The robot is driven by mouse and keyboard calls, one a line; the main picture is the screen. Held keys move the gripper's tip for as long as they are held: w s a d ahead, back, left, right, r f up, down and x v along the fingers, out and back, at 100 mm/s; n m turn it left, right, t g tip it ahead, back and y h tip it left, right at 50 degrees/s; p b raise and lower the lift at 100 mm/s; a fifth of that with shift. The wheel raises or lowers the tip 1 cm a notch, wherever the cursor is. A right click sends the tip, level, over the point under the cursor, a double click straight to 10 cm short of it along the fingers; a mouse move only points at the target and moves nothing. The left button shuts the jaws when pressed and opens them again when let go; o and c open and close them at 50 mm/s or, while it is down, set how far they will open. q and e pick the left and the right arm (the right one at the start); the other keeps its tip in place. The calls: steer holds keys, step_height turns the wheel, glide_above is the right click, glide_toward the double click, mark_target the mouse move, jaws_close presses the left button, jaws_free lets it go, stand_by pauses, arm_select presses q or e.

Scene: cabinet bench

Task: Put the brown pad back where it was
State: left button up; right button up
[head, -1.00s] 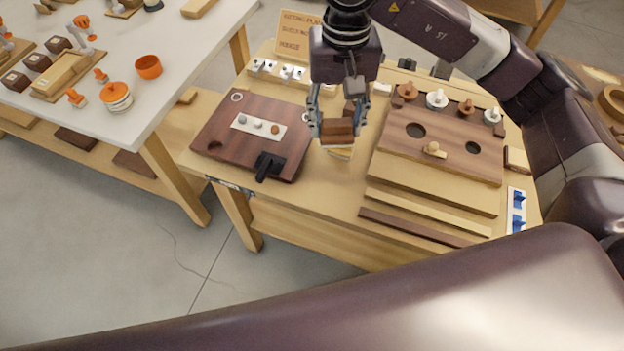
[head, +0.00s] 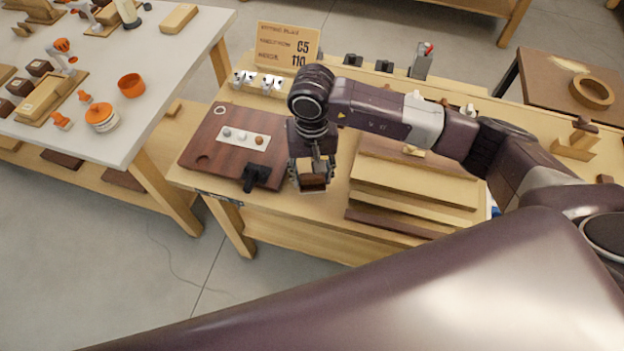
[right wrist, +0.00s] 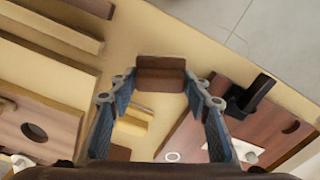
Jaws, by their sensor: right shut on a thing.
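My right gripper (head: 312,187) is shut on the brown pad (head: 315,180), which hangs from its fingertips over the bench, just right of the dark wooden board. In the right wrist view the brown pad (right wrist: 160,74) sits at the far end of the two blue-grey fingers. A small light wood block (right wrist: 134,122) lies below it in that view, between the fingers. I cannot tell the height of the pad above the bench top. My left gripper is not in view.
The dark board (head: 215,150) with a black clamp (head: 256,177) is left of the gripper. A stepped wooden rack (head: 415,185) is on the right. A sign (head: 287,45) and small white pieces (head: 258,82) stand behind. Another table (head: 170,60) is at left.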

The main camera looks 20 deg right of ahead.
mark_target(312, 184)
step_height(312, 184, down, 3)
steer(key=shift+f, duration=0.15)
steer(key=shift+f, duration=0.2)
steer(key=o, duration=1)
steer(key=shift+o, duration=0.2)
steer(key=shift+r, duration=0.15)
